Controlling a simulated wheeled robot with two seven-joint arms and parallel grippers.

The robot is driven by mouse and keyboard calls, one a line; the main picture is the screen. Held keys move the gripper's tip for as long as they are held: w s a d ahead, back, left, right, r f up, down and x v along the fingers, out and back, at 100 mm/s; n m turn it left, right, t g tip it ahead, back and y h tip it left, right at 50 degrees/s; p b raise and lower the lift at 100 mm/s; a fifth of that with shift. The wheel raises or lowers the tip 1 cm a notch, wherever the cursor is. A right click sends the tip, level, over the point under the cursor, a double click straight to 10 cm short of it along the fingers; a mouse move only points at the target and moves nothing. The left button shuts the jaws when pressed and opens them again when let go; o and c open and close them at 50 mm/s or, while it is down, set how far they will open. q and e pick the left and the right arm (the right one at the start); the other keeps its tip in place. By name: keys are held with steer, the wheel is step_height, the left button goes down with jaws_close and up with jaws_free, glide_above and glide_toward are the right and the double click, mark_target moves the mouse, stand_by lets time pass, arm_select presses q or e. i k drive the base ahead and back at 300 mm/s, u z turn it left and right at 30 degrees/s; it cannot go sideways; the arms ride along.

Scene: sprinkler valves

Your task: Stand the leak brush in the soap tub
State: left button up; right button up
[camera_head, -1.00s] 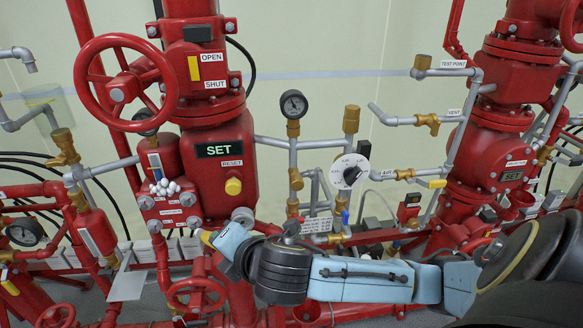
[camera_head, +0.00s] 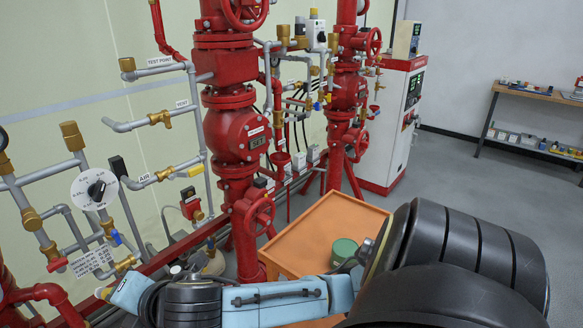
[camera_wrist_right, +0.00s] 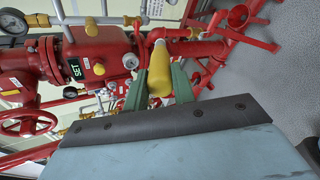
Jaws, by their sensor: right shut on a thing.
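My right gripper (camera_head: 118,291) is at the lower left of the head view, in front of the red pipework. In the right wrist view its green fingers (camera_wrist_right: 158,78) are shut on the leak brush (camera_wrist_right: 160,72), by its yellow handle; a pale tip sticks out beyond the fingers. In the head view only a small yellow part of the brush (camera_head: 103,292) shows. A round green tub (camera_head: 343,248), which looks like the soap tub, stands on an orange-topped table, far to the right of the gripper; its inside cannot be made out. My left gripper is not in view.
The orange table (camera_head: 315,231) stands on the grey floor, partly behind my right arm; its visible top is otherwise clear. Red valves (camera_head: 240,130) and grey pipes fill the left and middle. A white cabinet (camera_head: 398,125) and a shelf bench (camera_head: 535,95) stand farther back.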

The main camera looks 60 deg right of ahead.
mark_target(344, 261)
steer(key=z, duration=1.4)
steer(key=i, duration=0.55)
steer(key=z, duration=0.35)
